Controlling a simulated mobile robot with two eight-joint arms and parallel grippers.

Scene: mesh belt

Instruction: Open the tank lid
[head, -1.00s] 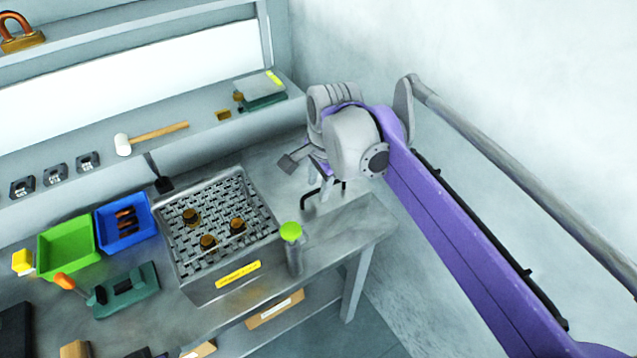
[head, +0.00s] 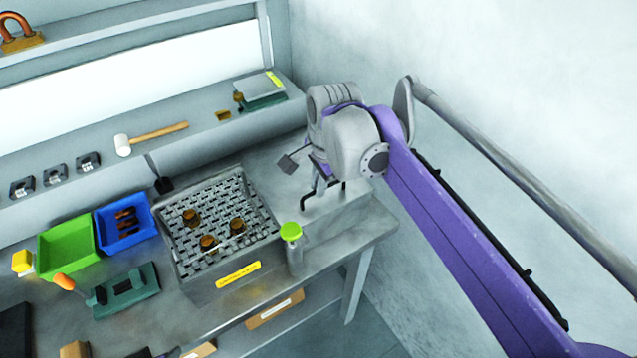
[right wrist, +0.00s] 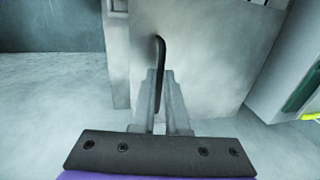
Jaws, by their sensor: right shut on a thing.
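The tank appears as a grey metal box (head: 352,215) at the right end of the workbench. A dark bar handle (head: 306,205) stands on its flat grey lid, which looks down. My right gripper (head: 322,188) reaches down over the lid and is shut on the handle. In the right wrist view, the fingers (right wrist: 166,85) close around the dark handle (right wrist: 159,48) against the plain grey lid panel (right wrist: 205,45). The fingers hide part of the handle. My left gripper is not in view.
A mesh-topped tray (head: 225,278) with several brown round pieces stands left of the tank. A green-capped cylinder (head: 291,234) stands close in front of the tank. Blue (head: 143,238) and green (head: 66,262) bins sit further left. A wall stands to the right.

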